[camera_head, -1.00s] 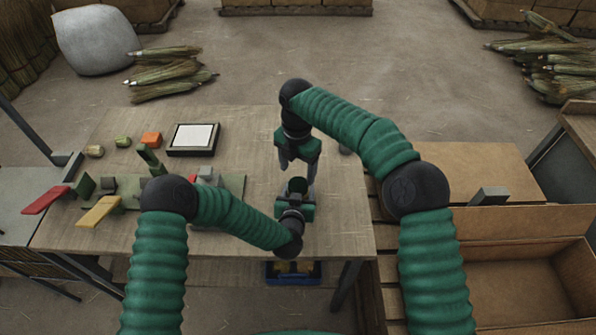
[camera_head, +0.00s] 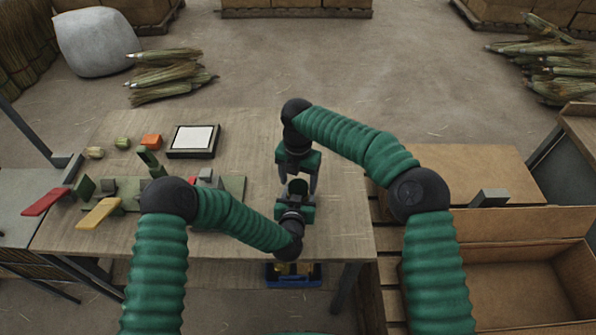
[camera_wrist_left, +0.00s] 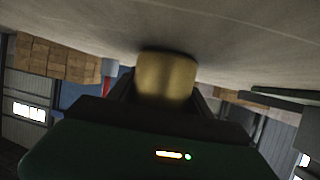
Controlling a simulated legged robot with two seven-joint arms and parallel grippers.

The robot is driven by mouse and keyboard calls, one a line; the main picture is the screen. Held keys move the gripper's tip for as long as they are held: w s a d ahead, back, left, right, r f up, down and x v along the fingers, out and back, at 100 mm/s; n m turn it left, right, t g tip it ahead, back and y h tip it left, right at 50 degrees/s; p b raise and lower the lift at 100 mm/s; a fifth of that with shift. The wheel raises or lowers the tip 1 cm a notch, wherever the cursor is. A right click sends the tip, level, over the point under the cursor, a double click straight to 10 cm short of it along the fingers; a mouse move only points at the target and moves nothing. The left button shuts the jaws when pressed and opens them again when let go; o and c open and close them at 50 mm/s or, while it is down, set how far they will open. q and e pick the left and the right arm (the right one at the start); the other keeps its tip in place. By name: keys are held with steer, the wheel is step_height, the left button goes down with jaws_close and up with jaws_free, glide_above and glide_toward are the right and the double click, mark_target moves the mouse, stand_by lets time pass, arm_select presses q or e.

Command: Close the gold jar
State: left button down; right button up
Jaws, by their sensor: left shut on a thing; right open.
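The gold jar shows as a gold cylinder (camera_wrist_left: 166,76) in the left wrist view, between the fingers of my left gripper. In the head view my left gripper (camera_head: 296,205) is shut on it near the table's front right, and the jar's dark round top (camera_head: 298,186) shows just above the gripper. My right gripper (camera_head: 298,182) is open and points down, its two fingers on either side of the jar's top. I cannot tell whether they touch it. I cannot make out a lid.
The wooden table (camera_head: 240,130) holds a black-framed white panel (camera_head: 194,138), an orange block (camera_head: 151,141), small green pieces (camera_head: 122,143) and a fixture with red (camera_head: 45,200) and yellow (camera_head: 99,213) levers. A blue bin (camera_head: 293,278) is below the front edge. Cardboard boxes (camera_head: 515,295) stand right.

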steer(key=shift+f, duration=0.4)
steer(key=c, duration=1.5)
steer(key=shift+o, duration=0.2)
steer(key=m, duration=0.3)
steer(key=o, duration=1.5)
steer(key=shift+o, duration=0.2)
